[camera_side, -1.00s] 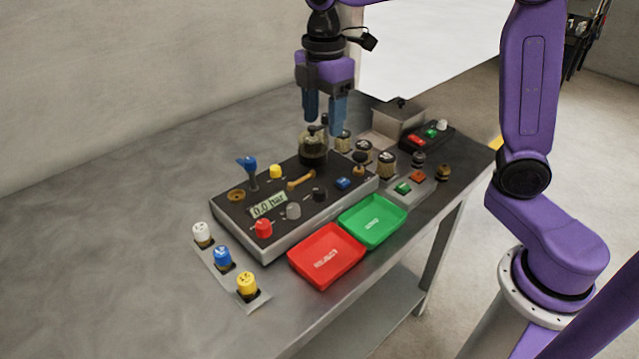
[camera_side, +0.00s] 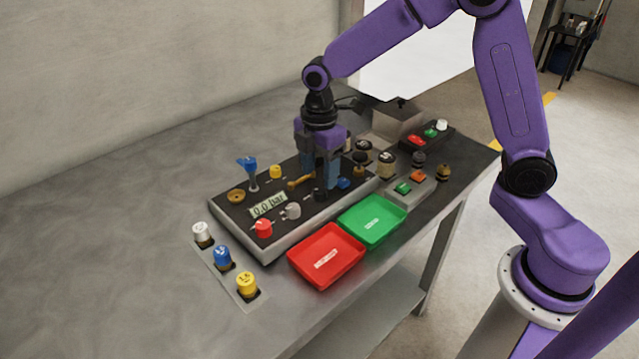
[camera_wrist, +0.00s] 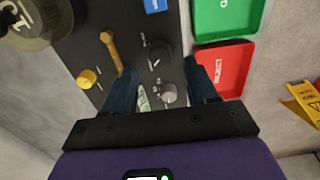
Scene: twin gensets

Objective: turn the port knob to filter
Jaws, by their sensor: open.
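A black knob (camera_side: 320,195) and a grey knob (camera_side: 292,211) stand on the dark control panel (camera_side: 235,213). The black knob (camera_wrist: 160,55) and the grey knob (camera_wrist: 167,93) also show in the wrist view, with small white marks beside them. The marks are too small to read, so I cannot tell which knob is port. My gripper (camera_side: 319,180) is open, pointing down low over the panel by the black knob. In the wrist view my gripper (camera_wrist: 160,72) has its fingers on either side of the knob row, apart from each other. I see nothing held.
A red knob (camera_side: 263,229), a blue lever (camera_side: 248,165), a yellow knob (camera_side: 276,171) and a brass handle (camera_side: 298,183) are on the panel. A red tray (camera_side: 345,275) and a green tray (camera_side: 392,235) lie in front. The table's left part is clear.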

